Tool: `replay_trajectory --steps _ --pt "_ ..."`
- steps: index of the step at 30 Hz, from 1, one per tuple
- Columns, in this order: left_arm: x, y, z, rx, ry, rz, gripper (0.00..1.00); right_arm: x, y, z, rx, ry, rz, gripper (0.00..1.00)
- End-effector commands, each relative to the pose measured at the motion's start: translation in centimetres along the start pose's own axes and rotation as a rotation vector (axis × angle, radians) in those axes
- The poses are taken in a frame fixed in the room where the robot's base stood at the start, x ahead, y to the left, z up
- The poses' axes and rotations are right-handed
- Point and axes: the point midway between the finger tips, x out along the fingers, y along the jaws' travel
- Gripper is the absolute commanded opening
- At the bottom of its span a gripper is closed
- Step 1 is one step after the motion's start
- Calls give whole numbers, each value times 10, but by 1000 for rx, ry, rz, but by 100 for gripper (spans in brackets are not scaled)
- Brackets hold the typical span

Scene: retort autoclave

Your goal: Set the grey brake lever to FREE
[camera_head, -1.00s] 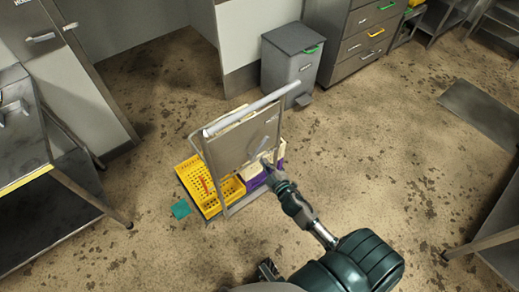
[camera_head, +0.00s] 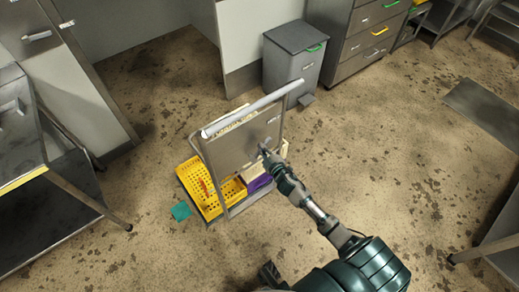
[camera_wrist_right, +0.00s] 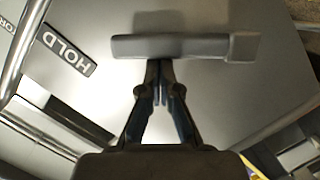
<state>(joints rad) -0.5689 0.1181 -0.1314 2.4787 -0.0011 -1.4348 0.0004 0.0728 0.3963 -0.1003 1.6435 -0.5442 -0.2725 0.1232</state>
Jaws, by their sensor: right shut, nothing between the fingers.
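The grey brake lever (camera_wrist_right: 185,47) lies nearly level across the upper middle of the right wrist view, in front of a grey panel (camera_head: 235,148) on a cart. A dark label reading HOLD (camera_wrist_right: 66,51) is on the panel, left of the lever. My right gripper (camera_head: 263,149) is at the panel's face in the head view. In the wrist view its fingers (camera_wrist_right: 160,88) are shut and empty, with their tips just below the lever's bar. Whether they touch it I cannot tell. The lever is hard to make out in the head view. My left gripper is not in view.
The cart has a pale push bar (camera_head: 250,108) and carries a yellow basket (camera_head: 207,190) and a purple item (camera_head: 260,183). A grey bin (camera_head: 293,58) stands behind it. A steel table (camera_head: 20,130) is at the left. The floor right of the cart is clear.

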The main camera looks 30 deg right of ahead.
Motion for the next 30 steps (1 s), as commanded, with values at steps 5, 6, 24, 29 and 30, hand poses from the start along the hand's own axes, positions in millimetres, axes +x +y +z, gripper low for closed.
replay_trajectory --steps 5,6,24,29,30 --pt "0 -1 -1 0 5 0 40 0 0 0 -2 -1 1 0" --pt "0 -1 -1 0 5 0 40 0 0 -1 -2 -1 1 0" --pt "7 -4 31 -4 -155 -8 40 3 9 13 175 -2 -42 0" --pt "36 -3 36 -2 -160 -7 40 7 10 26 312 -3 -76 0" --pt "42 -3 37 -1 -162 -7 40 7 11 29 349 -2 -85 0"
